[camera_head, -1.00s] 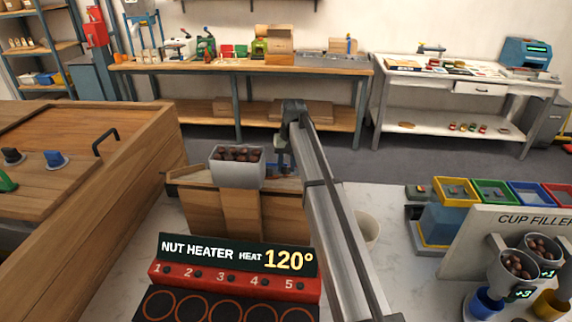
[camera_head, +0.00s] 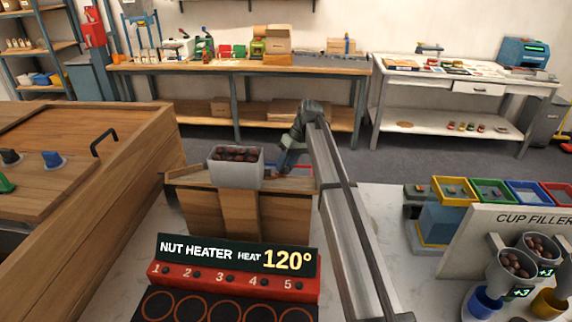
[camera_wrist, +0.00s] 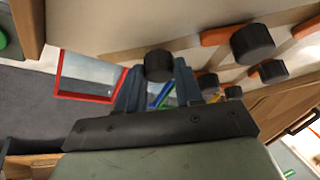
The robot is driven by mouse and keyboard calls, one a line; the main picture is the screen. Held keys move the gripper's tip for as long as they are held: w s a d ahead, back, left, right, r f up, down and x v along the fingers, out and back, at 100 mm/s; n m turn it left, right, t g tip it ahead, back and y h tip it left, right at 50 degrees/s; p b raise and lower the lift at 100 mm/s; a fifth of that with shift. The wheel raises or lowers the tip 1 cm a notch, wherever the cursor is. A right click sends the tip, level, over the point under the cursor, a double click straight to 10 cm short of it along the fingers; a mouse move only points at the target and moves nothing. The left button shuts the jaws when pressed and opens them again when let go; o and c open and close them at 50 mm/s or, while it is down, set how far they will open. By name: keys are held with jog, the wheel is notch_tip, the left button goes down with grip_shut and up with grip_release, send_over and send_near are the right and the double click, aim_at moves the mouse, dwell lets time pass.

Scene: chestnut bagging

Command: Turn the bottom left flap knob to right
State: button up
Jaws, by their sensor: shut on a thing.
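In the wrist view a round black knob (camera_wrist: 158,64) sits between the blue-grey fingers of my gripper (camera_wrist: 157,82), which is shut on it. More black knobs (camera_wrist: 252,43) with orange parts (camera_wrist: 216,36) beneath them line the wooden panel to the right. In the head view my gripper (camera_head: 287,160) is low behind the wooden box, right of the grey bin of chestnuts (camera_head: 235,173). The knobs are hidden there. I cannot tell from these views which knob is the bottom left one, or how far the held knob is turned.
A red-rimmed tray (camera_wrist: 92,76) lies left of the fingers in the wrist view. The wooden box (camera_head: 280,210) stands behind the nut heater (camera_head: 235,270). A cup filler (camera_head: 520,235) is at the right, and a wooden cabinet (camera_head: 90,200) is at the left.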

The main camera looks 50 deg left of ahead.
dwell(0.4)
jog(key=o, duration=1)
jog(key=shift+w+r, duration=0.1)
jog(key=v, duration=1.3)
jog(key=shift+w+r, duration=0.15)
jog(key=shift+r, duration=0.1)
